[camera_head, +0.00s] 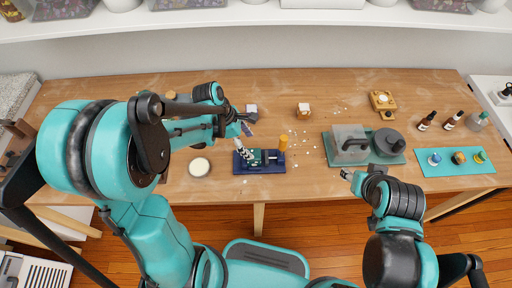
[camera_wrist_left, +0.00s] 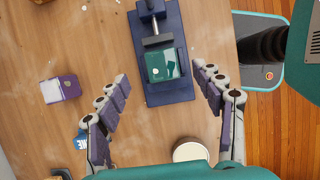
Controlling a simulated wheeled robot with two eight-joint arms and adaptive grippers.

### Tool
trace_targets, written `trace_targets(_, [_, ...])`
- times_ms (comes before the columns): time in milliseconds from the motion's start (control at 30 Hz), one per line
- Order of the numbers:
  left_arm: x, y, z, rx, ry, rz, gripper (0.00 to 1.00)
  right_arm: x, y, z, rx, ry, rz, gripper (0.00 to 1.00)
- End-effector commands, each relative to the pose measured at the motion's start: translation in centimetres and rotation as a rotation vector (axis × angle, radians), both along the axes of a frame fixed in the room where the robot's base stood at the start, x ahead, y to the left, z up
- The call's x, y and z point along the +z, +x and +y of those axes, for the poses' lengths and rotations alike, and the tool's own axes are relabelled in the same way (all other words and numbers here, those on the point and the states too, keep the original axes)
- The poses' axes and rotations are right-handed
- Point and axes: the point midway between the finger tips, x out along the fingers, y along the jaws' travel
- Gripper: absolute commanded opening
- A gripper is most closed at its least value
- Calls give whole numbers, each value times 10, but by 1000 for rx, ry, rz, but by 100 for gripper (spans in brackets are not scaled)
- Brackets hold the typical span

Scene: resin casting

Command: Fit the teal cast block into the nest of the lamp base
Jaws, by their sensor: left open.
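The teal cast block (camera_head: 268,155) sits in a navy clamp fixture (camera_head: 272,169) near the table's front middle. A wooden piece with a round white part (camera_head: 382,101), perhaps the lamp base, stands at the back right. My right gripper (camera_head: 347,174) is near the front edge, too small to read.
A purple-and-white block (camera_head: 251,109) and a wooden block with a white top (camera_head: 304,111) stand behind the fixture. A pale round dish (camera_head: 199,167) lies to its left. A teal tray (camera_head: 397,158) with grey equipment and a teal mat (camera_head: 457,169) are right. Pale crumbs dot the table.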

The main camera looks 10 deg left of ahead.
Motion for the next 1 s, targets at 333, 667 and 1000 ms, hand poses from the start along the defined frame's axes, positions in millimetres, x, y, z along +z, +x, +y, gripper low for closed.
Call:
trace_targets(333, [-37,3,-9,1,0,-1,67,-18,0,0,0,0,0,44])
trace_targets(667, [-73,6,-19,1,1,-2,67,-35,0,0,0,0,0,44])
trace_targets(1000, [-71,6,-19,1,1,-2,17,-34,0,0,0,0,0,44])
